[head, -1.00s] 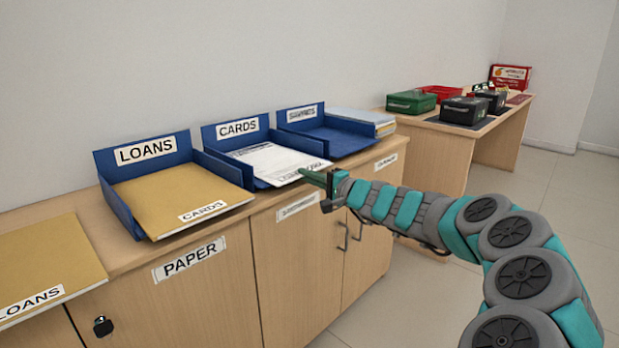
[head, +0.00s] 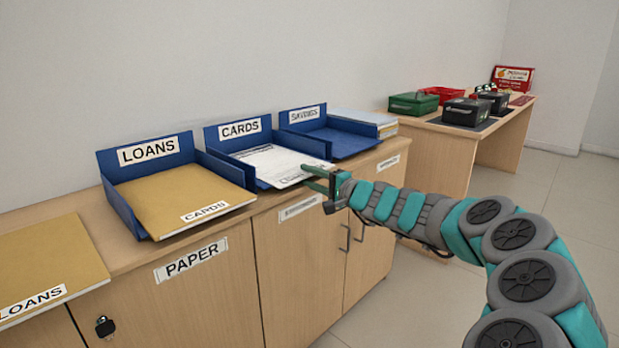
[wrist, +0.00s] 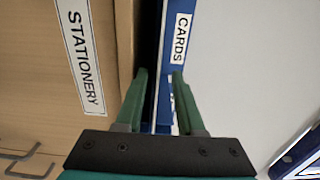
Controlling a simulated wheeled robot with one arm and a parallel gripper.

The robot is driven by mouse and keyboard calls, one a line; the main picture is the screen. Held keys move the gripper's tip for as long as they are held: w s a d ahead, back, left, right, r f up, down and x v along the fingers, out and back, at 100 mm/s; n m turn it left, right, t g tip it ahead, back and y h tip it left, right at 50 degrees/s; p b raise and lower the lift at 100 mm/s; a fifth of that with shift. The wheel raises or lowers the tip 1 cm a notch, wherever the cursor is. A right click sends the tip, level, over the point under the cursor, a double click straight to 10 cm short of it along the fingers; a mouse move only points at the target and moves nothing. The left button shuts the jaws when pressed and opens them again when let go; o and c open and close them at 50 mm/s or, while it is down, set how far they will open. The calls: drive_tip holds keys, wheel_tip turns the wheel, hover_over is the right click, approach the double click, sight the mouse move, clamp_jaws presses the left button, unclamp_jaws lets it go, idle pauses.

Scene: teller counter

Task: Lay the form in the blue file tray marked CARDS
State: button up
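The white printed form (head: 272,163) lies in the blue file tray marked CARDS (head: 238,130), the middle of three trays. Its front end reaches out over the tray's open front. My gripper (head: 306,178) is just in front of that end, its two fingers parted. In the wrist view, the open fingers (wrist: 160,85) stand either side of a dark gap. A blue tray part with a CARDS label (wrist: 180,40) shows beyond them. I cannot clearly make out the form there, nor whether a finger touches it.
The LOANS tray (head: 108,189) on the left holds a tan folder labelled CARDS. The SAVINGS tray (head: 345,140) on the right is empty. Another tan folder (head: 48,262) lies front left. Cabinet doors with handles are below. A desk (head: 430,150) with boxes stands behind right.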

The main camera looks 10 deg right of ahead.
drive_tip(key=b+v, duration=0.1)
drive_tip(key=v, duration=0.7)
drive_tip(key=s+a+r+n+g+y, duration=0.25)
drive_tip(key=s+a+n+g, duration=0.4)
drive_tip(key=s+a, duration=0.6)
drive_tip(key=s+a+f+n+g+h, duration=0.1)
drive_tip(key=s+a+f+n+g, duration=0.1)
drive_tip(key=s+a+f, duration=0.3)
drive_tip(key=s+a+f+n+g+h, duration=0.1)
drive_tip(key=s+a+f+n+g, duration=0.2)
drive_tip(key=s, duration=0.4)
drive_tip(key=s+d+f+g+h, duration=0.35)
drive_tip(key=s+f+h, duration=0.35)
drive_tip(key=s, duration=0.7)
drive_tip(key=s+d+f+g+h, duration=0.1)
drive_tip(key=s+d+f+h, duration=0.3)
drive_tip(key=s+d, duration=0.7)
drive_tip(key=shift+d+f+m, duration=0.35)
drive_tip(key=shift+d+f, duration=0.45)
drive_tip(key=shift+d, duration=0.3)
drive_tip(key=shift+s, duration=0.1)
